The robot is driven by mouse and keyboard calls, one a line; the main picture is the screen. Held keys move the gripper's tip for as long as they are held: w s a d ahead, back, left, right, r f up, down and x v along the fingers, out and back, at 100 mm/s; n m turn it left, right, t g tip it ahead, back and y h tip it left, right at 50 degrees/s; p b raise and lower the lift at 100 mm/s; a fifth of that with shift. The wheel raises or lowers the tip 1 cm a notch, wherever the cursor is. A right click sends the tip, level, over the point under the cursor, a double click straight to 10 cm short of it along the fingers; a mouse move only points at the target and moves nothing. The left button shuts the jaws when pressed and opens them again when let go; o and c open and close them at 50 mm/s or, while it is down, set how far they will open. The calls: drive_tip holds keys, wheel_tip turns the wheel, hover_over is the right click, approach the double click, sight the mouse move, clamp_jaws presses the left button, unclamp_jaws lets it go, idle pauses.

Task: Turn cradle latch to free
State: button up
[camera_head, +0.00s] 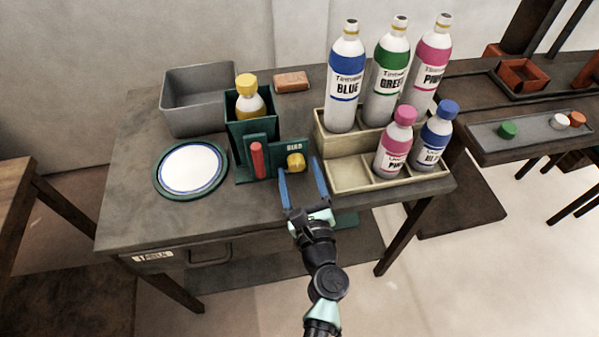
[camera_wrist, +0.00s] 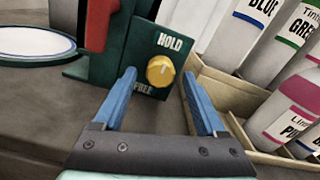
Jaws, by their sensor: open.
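The green cradle (camera_head: 248,133) stands on the table and holds a bottle with a yellow cap (camera_head: 247,90). Its latch is a yellow knob (camera_head: 296,161) on a dark green plate at the cradle's right side. In the wrist view the knob (camera_wrist: 160,71) has a line mark on its face, and the plate reads HOLD above it and FREE below it. A red handle (camera_head: 257,160) stands upright on the cradle's front. My gripper (camera_head: 303,166) is open, with blue fingers on either side of the knob's line and short of it. Nothing is between the fingers.
A stepped beige rack (camera_head: 348,176) with several labelled bottles stands close on the right. A grey bin (camera_head: 190,105), a brick-coloured block (camera_head: 291,82) and a round white plate with a green rim (camera_head: 190,170) are around the cradle. The table's front left is clear.

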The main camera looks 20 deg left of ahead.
clamp_jaws()
